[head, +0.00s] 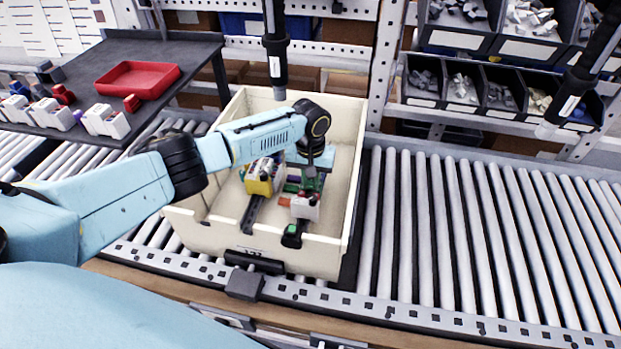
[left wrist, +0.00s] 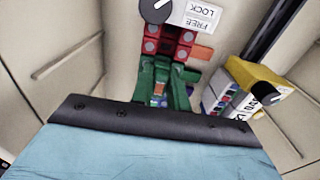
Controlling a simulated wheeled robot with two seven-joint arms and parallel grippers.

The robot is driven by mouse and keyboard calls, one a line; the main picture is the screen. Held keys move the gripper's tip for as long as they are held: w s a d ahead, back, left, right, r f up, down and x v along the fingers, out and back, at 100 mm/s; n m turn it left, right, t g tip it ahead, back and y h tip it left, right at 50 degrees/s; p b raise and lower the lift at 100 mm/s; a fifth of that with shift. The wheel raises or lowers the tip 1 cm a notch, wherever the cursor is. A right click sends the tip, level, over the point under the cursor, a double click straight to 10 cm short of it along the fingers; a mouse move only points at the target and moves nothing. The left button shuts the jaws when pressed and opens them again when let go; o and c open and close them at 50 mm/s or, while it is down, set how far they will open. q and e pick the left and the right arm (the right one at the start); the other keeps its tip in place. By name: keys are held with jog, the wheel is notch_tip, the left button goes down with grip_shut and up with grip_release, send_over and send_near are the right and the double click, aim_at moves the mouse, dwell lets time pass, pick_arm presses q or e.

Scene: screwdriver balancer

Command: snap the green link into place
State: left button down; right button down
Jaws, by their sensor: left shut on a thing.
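My left gripper (head: 309,172) reaches down into the cream bin (head: 348,190), shut on the green link (left wrist: 148,84). In the left wrist view the link shows just beyond the dark edge of my gripper, which hides its near part. It sits close against a column of red blocks (left wrist: 168,42) below a white "FREE LOCK" block (left wrist: 193,14) with a dark knob. I cannot tell whether the link is seated. The white block also shows in the head view (head: 306,208). My right gripper is not in view.
A yellow-topped unit (head: 259,180) stands in the bin left of the white block. A dark screwdriver (head: 275,55) hangs over the bin's back edge; another tool (head: 574,100) hangs at right. The roller conveyor (head: 470,230) right of the bin is clear. A red tray (head: 138,79) lies at back left.

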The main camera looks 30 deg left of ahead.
aim_at(308, 194)
pick_arm(q)
jog(key=shift+s+d+f, duration=0.1)
jog(key=shift+s+f, duration=0.4)
jog(key=shift+f, duration=0.2)
jog(key=shift+s+f, duration=0.45)
jog(key=shift+f, duration=0.2)
jog(key=c, duration=1.3)
grip_release()
jog(key=shift+r, duration=0.1)
jog(key=shift+w+r+p, duration=0.15)
jog(key=shift+r+p, duration=0.2)
jog(key=shift+p, duration=0.25)
jog(key=r+p, duration=0.3)
jog(key=w+r+p, duration=0.1)
jog(key=r+p, duration=0.2)
jog(key=p, duration=0.1)
jog(key=r+p, duration=0.4)
jog(key=shift+w+d, duration=0.15)
jog(key=shift+w, duration=0.1)
jog(key=shift+f, duration=0.1)
